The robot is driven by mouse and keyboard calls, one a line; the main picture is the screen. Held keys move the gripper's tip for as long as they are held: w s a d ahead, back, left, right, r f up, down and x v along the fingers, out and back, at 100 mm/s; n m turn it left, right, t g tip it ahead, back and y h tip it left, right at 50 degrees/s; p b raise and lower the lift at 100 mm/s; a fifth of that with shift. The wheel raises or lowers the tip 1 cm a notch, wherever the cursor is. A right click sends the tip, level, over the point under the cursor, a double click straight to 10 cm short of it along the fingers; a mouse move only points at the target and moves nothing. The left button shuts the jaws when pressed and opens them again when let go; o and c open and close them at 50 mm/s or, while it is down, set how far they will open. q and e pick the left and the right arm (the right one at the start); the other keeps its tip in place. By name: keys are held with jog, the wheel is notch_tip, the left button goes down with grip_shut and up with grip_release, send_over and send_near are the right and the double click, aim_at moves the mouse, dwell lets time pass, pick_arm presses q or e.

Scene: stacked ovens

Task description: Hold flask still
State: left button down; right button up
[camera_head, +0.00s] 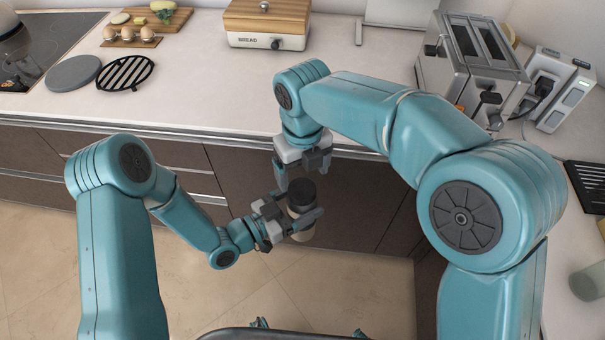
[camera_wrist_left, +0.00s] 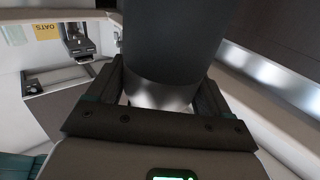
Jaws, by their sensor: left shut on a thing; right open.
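The flask (camera_head: 301,196) has a dark cap and a lighter body, and stands roughly upright in the air in front of the counter. My left gripper (camera_head: 292,213) is shut on its body from the left. In the left wrist view, the dark upper part of the flask (camera_wrist_left: 172,40) and a shiny metallic band below it sit between the fingers of my left gripper (camera_wrist_left: 162,95). My right gripper (camera_head: 303,172) is open and points down just above the cap. I cannot tell whether its fingers touch the cap. The flask's lower body is partly hidden by the left fingers.
The counter edge and drawers are behind the flask. On the counter are a bread box (camera_head: 268,24), a toaster (camera_head: 470,62), a black trivet (camera_head: 125,73), a grey round plate (camera_head: 73,73) and an egg holder (camera_head: 131,38). The front middle of the counter is clear.

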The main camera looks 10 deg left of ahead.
aim_at(302, 189)
jog(key=m, duration=0.6)
jog(key=shift+m, duration=0.3)
jog(key=m, duration=1)
jog(key=shift+d+r, duration=0.1)
jog(key=m, duration=0.5)
jog(key=shift+s+r+m, duration=0.1)
jog(key=shift+m, duration=0.2)
jog(key=m, duration=0.5)
jog(key=shift+r, duration=0.1)
jog(key=m, duration=0.5)
jog(key=shift+r, duration=0.2)
jog(key=m, duration=0.7)
jog(key=shift+r, duration=0.3)
jog(key=m, duration=0.3)
jog(key=shift+r, duration=0.15)
jog(key=shift+r+m, duration=0.2)
jog(key=shift+m, duration=0.3)
notch_tip(302, 189, down, 8)
jog(key=shift+r, duration=0.2)
